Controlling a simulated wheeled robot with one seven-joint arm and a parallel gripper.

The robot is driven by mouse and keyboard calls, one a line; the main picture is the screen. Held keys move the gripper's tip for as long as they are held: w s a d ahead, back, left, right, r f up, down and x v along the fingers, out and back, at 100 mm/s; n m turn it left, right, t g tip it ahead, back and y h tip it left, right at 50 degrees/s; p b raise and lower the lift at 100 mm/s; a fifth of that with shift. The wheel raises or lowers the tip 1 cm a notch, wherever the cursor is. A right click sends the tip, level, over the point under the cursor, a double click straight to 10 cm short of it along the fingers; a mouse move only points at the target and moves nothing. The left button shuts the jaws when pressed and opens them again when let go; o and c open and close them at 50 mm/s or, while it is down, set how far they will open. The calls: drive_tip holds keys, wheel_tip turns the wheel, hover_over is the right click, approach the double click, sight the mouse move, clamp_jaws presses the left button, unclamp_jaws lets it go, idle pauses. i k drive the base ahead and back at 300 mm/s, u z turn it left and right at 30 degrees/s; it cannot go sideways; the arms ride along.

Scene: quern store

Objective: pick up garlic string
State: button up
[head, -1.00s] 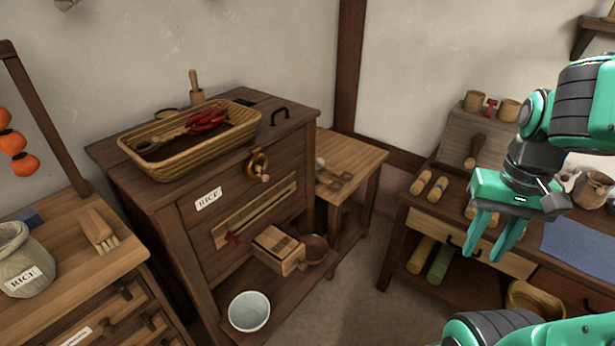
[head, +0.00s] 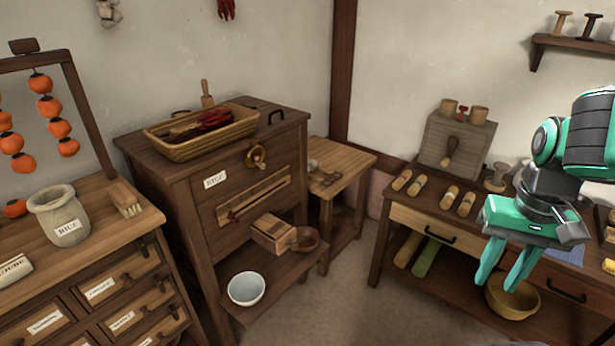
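A pale, bulbous hanging bunch (head: 108,13) shows on the back wall at the top left of the head view. It looks like the garlic string, but the frame's top edge cuts it off, so I cannot be sure. My gripper (head: 500,278) is at the right, in front of the right-hand bench, far from that bunch. Its two green fingers point down with a gap between them. It is open and nothing shows between the fingers.
A dark wooden cabinet (head: 189,215) with a wicker basket (head: 205,141) on top stands below the wall. A drawer chest (head: 148,249) with a rice sack (head: 60,215) and a persimmon rack (head: 88,115) is left. Red chillies (head: 226,9) hang nearby. Floor (head: 345,290) is clear mid-view.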

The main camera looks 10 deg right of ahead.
sight(321, 179)
drive_tip(key=z, duration=0.3)
drive_tip(key=i, duration=1.6)
drive_tip(key=u, duration=0.45)
